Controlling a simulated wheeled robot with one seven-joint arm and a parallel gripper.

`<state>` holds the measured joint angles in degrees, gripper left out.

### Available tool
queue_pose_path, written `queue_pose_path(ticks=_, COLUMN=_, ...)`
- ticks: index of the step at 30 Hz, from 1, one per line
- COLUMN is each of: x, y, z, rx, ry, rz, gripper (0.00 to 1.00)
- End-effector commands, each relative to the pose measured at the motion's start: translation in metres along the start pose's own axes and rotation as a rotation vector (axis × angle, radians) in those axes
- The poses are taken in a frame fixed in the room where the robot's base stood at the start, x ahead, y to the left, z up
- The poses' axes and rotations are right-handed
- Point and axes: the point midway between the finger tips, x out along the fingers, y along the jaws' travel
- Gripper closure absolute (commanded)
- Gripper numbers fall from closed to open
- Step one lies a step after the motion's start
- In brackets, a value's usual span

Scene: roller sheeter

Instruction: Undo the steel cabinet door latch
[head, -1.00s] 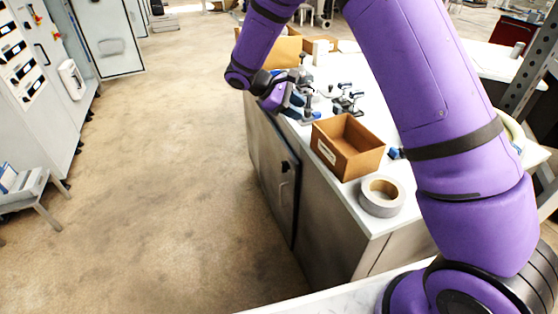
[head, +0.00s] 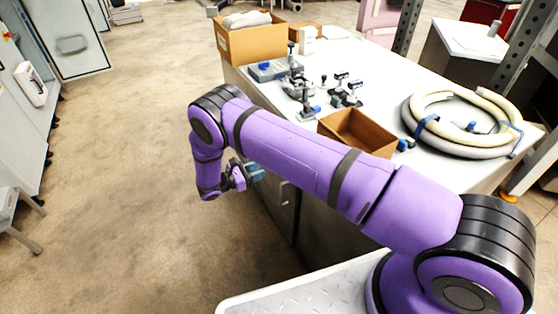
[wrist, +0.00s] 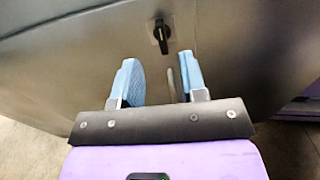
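The steel cabinet door (wrist: 60,75) fills most of the wrist view. Its black latch (wrist: 161,36) sits on a small light plate near the top middle, ahead of my gripper and apart from it. A pale vertical handle (wrist: 170,83) shows below the latch, between my fingers in the picture. My gripper (wrist: 158,75) is open and empty, its two blue fingers pointing at the door. In the head view my gripper (head: 257,172) is beside the cabinet front. The handle shows there too (head: 285,195), but my arm hides the latch.
On the white cabinet top stand a cardboard box (head: 250,40), clamps (head: 346,90), an open brown box (head: 385,139) and a coiled hose (head: 425,137). The floor (head: 120,200) left of the cabinet is clear.

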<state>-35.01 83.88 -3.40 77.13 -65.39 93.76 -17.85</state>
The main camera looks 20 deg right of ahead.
Motion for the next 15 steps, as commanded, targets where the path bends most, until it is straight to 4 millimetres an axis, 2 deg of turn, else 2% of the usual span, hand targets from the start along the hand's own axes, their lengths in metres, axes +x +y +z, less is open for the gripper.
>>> queue_pose_path(ticks=3, x=-0.001, y=-0.003, z=-0.011, rx=-0.013, ry=-0.018, rz=0.017, gripper=0.61)
queue_pose_path(ticks=8, x=0.009, y=-0.003, z=-0.012, rx=-0.015, ry=-0.022, rz=0.019, gripper=0.61)
queue_pose_path(ticks=15, x=0.048, y=-0.002, z=-0.011, rx=-0.015, ry=-0.021, rz=0.016, gripper=0.61)
